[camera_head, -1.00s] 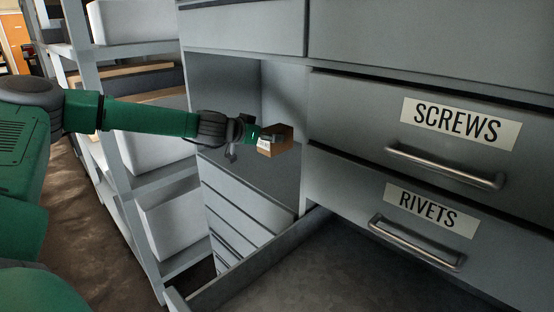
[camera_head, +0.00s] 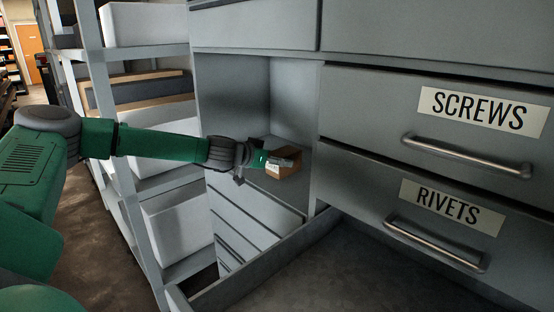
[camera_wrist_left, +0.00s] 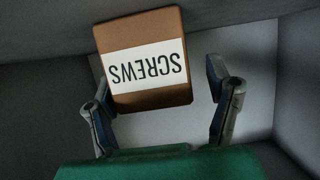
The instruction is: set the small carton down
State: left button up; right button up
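The small brown carton (camera_head: 286,165) rests on the floor of an open compartment (camera_head: 262,186) in the grey cabinet. In the left wrist view the carton (camera_wrist_left: 150,90) has a white label reading SCREWS, upside down. My left gripper (camera_head: 258,160) reaches in from the left. In the left wrist view its fingers (camera_wrist_left: 163,105) are spread wider than the carton; a clear gap shows beside the right finger, and the left finger is close to the carton's corner. I cannot tell whether that finger touches. My right gripper is not in view.
Drawers labelled SCREWS (camera_head: 483,109) and RIVETS (camera_head: 446,207), with bar handles, stand right of the compartment. An open drawer (camera_head: 330,270) juts out below. A shelf rack with white bins (camera_head: 178,222) stands left, close to my arm.

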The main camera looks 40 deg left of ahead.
pick_arm(q)
jog(key=shift+s+r, duration=0.1)
jog(key=p+v, duration=0.9)
jog(key=v, duration=0.2)
jog(key=shift+s+r+p, duration=0.15)
jog(key=shift+s+p, duration=0.25)
